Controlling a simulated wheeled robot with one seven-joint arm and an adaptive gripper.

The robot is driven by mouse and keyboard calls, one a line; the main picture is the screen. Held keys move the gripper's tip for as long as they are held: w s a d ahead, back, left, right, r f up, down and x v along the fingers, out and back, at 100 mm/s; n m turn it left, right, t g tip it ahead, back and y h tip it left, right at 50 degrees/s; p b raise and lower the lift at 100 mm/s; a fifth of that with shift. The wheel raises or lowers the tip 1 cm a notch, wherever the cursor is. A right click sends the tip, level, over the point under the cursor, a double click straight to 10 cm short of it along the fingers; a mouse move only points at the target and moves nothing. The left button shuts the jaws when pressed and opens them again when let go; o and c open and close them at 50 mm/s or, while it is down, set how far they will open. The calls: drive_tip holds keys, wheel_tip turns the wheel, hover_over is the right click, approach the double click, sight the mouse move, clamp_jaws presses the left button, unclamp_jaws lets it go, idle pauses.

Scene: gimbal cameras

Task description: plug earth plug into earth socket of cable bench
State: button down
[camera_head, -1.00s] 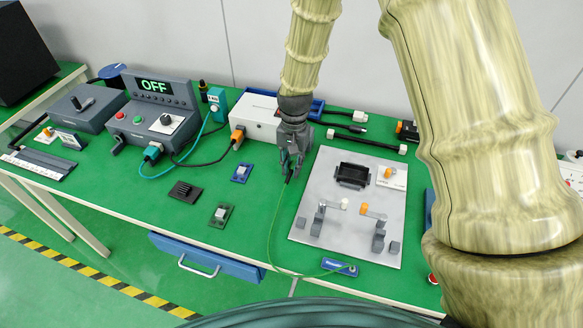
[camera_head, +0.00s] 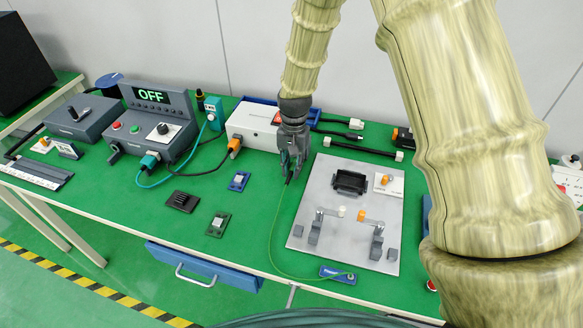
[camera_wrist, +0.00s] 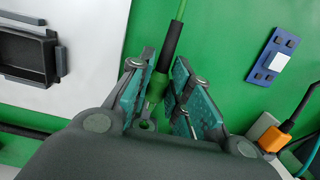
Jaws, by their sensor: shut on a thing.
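My gripper (camera_head: 289,178) is shut on the earth plug, just left of the grey plate in the head view. In the wrist view the plug (camera_wrist: 170,50) is a slim black body with a green part, between the teal finger pads (camera_wrist: 167,95). A thin green cable (camera_head: 272,240) runs from it down to a small blue block (camera_head: 338,274) at the bench's front edge. The plug's tip is largely hidden by the fingers. I cannot make out which fitting on the bench is the earth socket.
The white box (camera_head: 253,125) with an orange connector (camera_head: 234,145) stands behind and left of my gripper. The grey plate (camera_head: 310,190) carries upright clamps and a black holder (camera_head: 349,181). A small blue part (camera_head: 239,181) lies to the left. Green bench top (camera_head: 262,205) lies clear between.

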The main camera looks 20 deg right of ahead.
drive_tip(key=shift+w+d, duration=0.6)
drive_tip(key=shift+w, duration=0.35)
drive_tip(key=shift+p, duration=1.2)
idle(1.0)
drive_tip(key=shift+w+d, duration=0.7)
drive_tip(key=shift+w, duration=0.35)
idle(0.9)
drive_tip(key=c, duration=1.2)
unclamp_jaws()
drive_tip(key=shift+c, duration=0.2)
drive_tip(key=shift+r, duration=0.1)
wheel_tip(320, 180, up, 12)
drive_tip(key=shift+w+d, duration=0.35)
drive_tip(key=shift+w, duration=0.05)
